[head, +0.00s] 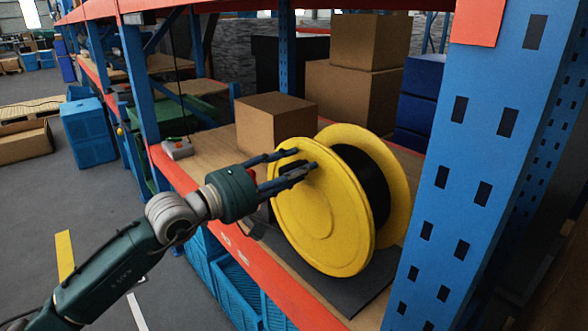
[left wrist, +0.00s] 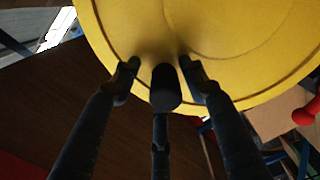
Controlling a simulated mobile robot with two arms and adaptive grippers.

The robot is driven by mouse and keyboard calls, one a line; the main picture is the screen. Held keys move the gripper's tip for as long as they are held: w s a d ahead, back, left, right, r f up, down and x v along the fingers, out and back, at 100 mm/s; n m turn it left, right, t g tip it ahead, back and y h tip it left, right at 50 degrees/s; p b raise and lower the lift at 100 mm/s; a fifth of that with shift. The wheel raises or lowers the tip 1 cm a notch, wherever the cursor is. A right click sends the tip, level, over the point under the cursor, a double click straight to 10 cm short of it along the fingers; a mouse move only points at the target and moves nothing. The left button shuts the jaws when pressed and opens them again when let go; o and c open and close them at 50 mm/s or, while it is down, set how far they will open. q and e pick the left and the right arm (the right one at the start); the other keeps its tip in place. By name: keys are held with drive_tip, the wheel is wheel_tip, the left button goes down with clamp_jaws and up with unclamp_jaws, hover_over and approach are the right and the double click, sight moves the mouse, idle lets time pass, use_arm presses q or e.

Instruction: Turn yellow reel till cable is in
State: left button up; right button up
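The yellow reel (head: 318,215) stands upright on a dark mat (head: 325,268) on the rack shelf. Dark cable (head: 365,185) is wound between its two flanges. My left gripper (head: 296,162) is at the upper part of the near flange. In the left wrist view, its fingers (left wrist: 158,72) spread around a short black knob (left wrist: 165,88) in front of the yellow flange (left wrist: 230,45). A gap shows on the knob's left; on its right the finger is very close, and contact is unclear. The loose cable end cannot be made out. My right gripper is not in view.
A blue rack post (head: 480,150) stands close on the right. An orange beam (head: 235,240) edges the shelf. A cardboard box (head: 275,125) is behind the reel, and a grey box with a red button (head: 178,149) lies left. Blue crates (head: 225,280) are below.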

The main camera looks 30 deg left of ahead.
use_arm(q)
drive_tip(key=shift+f, duration=0.15)
drive_tip(key=shift+s+a+f, duration=0.1)
drive_tip(key=shift+s+a, duration=0.15)
drive_tip(key=shift+s, duration=0.1)
drive_tip(key=v, duration=1.1)
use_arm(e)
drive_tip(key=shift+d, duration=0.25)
use_arm(q)
drive_tip(key=shift+s, duration=0.15)
